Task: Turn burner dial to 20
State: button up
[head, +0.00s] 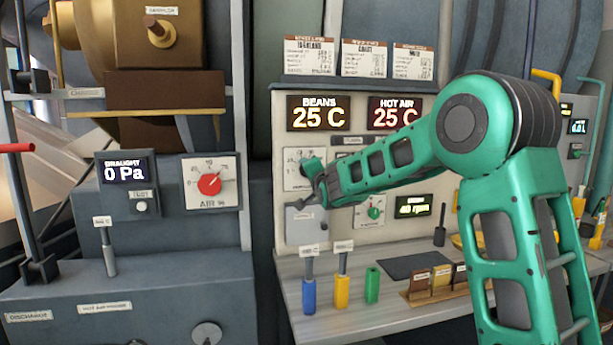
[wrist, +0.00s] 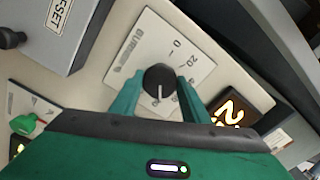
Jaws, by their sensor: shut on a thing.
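The burner dial (wrist: 159,78) is a round black knob with a white pointer line on a white plate (wrist: 136,50) lettered BURNER. In the wrist view its pointer aims down the picture, away from the 0 and the 20; the figures near its tip are partly hidden, so I cannot tell the exact reading. My gripper (wrist: 157,90) has its two green fingers shut on the dial, one on each side. In the head view the burner plate (head: 291,182) is on the cream panel, with my gripper (head: 313,172) over it and hiding the knob.
Displays for beans (head: 318,113) and hot air (head: 395,113) both read 25 C. A grey box lettered RESET (wrist: 60,30) is beside the burner plate. A green dial (head: 375,211) is to the lower right. Coloured-handled tools (head: 309,292) stand on the shelf below.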

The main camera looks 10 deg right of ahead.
jog(key=n, duration=2.2)
jog(key=shift+f, duration=0.4)
jog(key=o, duration=1)
jog(key=shift+o, duration=0.3)
jog(key=shift+r, duration=0.15)
jog(key=shift+s+r, duration=0.1)
